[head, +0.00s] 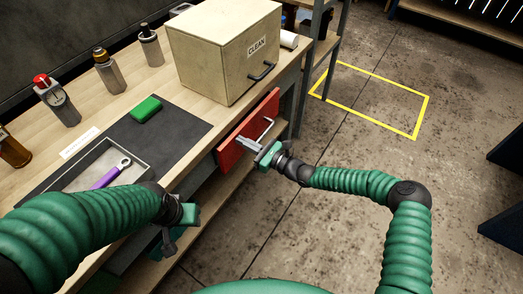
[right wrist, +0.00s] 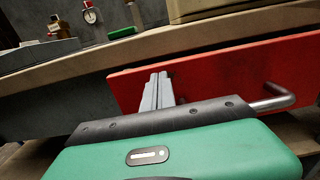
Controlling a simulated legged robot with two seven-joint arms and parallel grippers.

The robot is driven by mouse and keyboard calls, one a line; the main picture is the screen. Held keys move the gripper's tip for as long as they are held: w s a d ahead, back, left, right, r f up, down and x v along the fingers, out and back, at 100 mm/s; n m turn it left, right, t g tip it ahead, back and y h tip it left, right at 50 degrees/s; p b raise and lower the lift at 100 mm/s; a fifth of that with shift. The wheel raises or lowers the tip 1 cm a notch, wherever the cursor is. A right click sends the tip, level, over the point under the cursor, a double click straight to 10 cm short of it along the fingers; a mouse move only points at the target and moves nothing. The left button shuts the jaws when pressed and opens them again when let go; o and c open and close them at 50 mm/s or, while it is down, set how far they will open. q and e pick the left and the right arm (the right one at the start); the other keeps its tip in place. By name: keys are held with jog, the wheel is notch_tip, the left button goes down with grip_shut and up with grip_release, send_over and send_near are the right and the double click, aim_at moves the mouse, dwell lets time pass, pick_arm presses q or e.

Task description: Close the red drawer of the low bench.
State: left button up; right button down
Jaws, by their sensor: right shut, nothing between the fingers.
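The red drawer (head: 232,149) is in the front of the low bench (head: 196,168), below the wooden top. Its front stands out from the bench edge, and a metal handle (head: 268,126) sticks out from it. My right gripper (head: 243,142) is shut and empty, its fingertips at the red front, left of the handle. In the right wrist view the shut fingers (right wrist: 157,88) point at the red front (right wrist: 215,70), with the handle (right wrist: 276,98) to their right; I cannot tell if they touch. My left gripper (head: 168,240) is low before the bench; its fingers are mostly hidden.
On the bench stand a box marked CLEAN (head: 222,60), a green block (head: 146,109), several bottles and a grey tray (head: 139,149) with a purple-handled wrench (head: 110,174). A yellow outline (head: 385,82) marks the floor.

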pick_arm(q)
jog(key=shift+s+d+f, duration=0.15)
jog(key=shift+s+d, duration=0.05)
jog(key=shift+d, duration=0.3)
pick_arm(e)
jog(key=x, duration=0.3)
jog(key=shift+w+r, duration=0.2)
jog(key=shift+r, duration=0.15)
jog(key=shift+d, duration=0.1)
